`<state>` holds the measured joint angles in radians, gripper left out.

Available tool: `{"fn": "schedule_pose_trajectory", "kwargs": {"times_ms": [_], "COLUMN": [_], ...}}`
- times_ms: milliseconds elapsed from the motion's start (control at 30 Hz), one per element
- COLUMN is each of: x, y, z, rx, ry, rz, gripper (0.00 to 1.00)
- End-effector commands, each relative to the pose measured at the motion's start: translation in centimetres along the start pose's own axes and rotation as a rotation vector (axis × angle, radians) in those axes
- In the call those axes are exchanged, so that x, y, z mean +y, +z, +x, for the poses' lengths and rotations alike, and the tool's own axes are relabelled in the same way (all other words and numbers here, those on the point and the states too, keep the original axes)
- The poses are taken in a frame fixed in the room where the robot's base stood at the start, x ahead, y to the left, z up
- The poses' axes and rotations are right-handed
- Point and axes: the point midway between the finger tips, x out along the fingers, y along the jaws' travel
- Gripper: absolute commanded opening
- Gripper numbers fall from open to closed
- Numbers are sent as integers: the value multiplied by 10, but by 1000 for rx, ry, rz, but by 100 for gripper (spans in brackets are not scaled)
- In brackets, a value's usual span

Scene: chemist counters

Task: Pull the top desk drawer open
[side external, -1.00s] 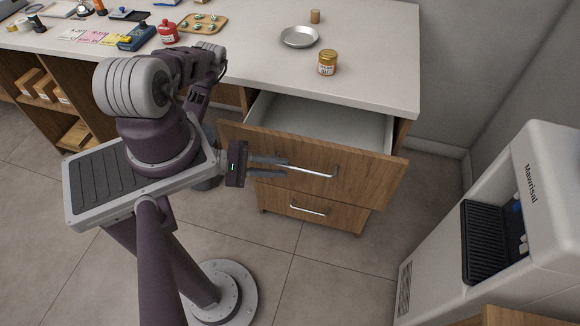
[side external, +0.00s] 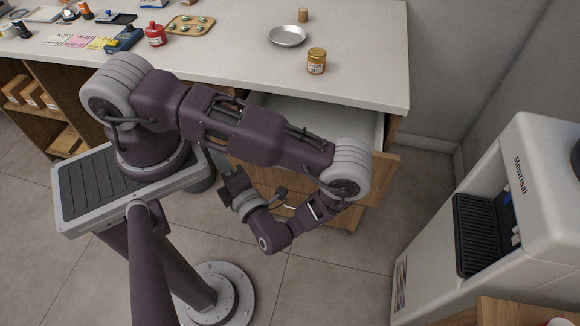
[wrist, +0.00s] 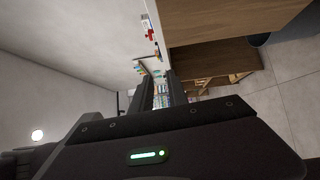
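The top drawer (side external: 381,181) of the wooden desk stands pulled out below the white counter, and part of its pale interior (side external: 338,118) shows. My arm crosses in front of it, hiding the top handle and much of the drawer front. My gripper (side external: 228,186) is at the left of the drawer front, and its fingers are hard to make out in the side view. In the wrist view my gripper's two dark fingers (wrist: 160,92) stand apart with nothing between them. A wooden panel (wrist: 225,18) fills the upper right there; I cannot tell which panel it is.
The countertop (side external: 230,62) holds a gold-lidded jar (side external: 316,61), a metal dish (side external: 288,36), a red bottle (side external: 155,35) and a wooden tray (side external: 190,20). A white machine (side external: 530,200) stands at the right. Tiled floor (side external: 330,275) is clear in front of the desk.

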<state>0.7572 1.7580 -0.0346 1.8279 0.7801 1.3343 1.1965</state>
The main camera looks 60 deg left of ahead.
Motion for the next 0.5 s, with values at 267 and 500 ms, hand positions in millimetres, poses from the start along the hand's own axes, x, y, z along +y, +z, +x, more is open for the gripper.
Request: {"fn": "schedule_pose_trajectory", "kwargs": {"times_ms": [267,500], "x": [-62,-74], "y": [100,132], "z": [-119,-95], "rx": [-829,-843], "ry": [-267,-269], "rz": [94,97], "gripper": [20,20]}}
